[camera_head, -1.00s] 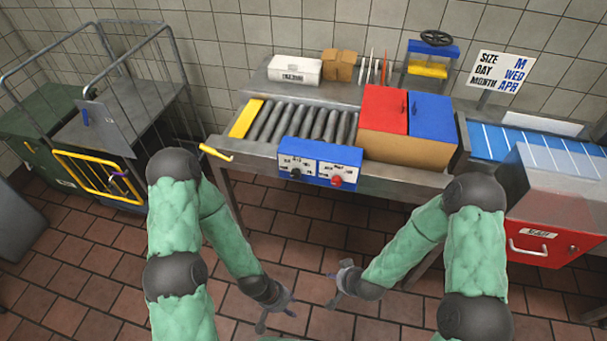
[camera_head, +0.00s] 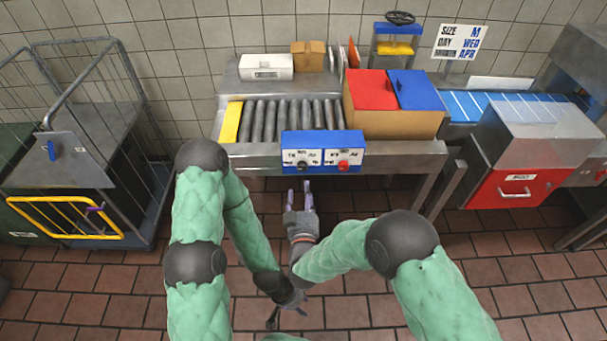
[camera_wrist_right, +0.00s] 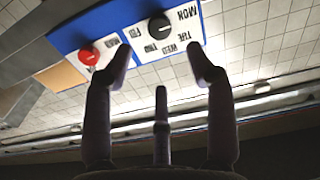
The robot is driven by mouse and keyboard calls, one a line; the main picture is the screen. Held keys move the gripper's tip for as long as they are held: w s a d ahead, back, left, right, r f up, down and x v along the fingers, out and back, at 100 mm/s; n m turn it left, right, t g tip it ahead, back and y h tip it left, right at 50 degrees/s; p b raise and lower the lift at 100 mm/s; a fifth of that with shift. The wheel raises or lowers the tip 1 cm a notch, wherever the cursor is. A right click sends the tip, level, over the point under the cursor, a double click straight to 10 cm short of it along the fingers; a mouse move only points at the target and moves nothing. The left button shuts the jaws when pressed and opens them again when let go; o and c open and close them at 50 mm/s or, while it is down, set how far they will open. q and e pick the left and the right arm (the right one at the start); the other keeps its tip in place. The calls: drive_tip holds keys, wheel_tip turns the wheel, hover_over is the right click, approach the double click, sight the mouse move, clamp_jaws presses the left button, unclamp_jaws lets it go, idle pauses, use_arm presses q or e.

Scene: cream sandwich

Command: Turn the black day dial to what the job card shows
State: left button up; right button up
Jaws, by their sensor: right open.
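The job card (camera_head: 461,42) at the back right reads SIZE M, DAY WED, MONTH APR. The black day dial (camera_head: 302,156) is on the left white plate of the blue box at the conveyor's front. It also shows in the right wrist view (camera_wrist_right: 159,27), ringed by inverted day labels; its pointer direction is too small to tell. My right gripper (camera_head: 301,188) is open and empty, pointing up at the box from below and in front, apart from the dial. My left gripper (camera_head: 287,316) is low over the floor, fingers apart, empty.
A red dial (camera_head: 343,167) sits right of the black one on the blue box (camera_head: 322,139). The roller conveyor (camera_head: 290,120) lies behind, with a red and blue lidded box (camera_head: 393,124) at right. A wire cart (camera_head: 75,155) stands left. Floor in front is open.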

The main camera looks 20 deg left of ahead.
sight(302, 169)
drive_tip(key=b+x, duration=0.2)
drive_tip(key=x, duration=0.5)
drive_tip(key=shift+w+a+f, duration=0.15)
drive_tip(key=shift+w+f, duration=0.05)
drive_tip(key=shift+w, duration=0.2)
drive_tip(key=shift+w+a+r, duration=0.1)
drive_tip(key=shift+w, duration=0.3)
clamp_jaws()
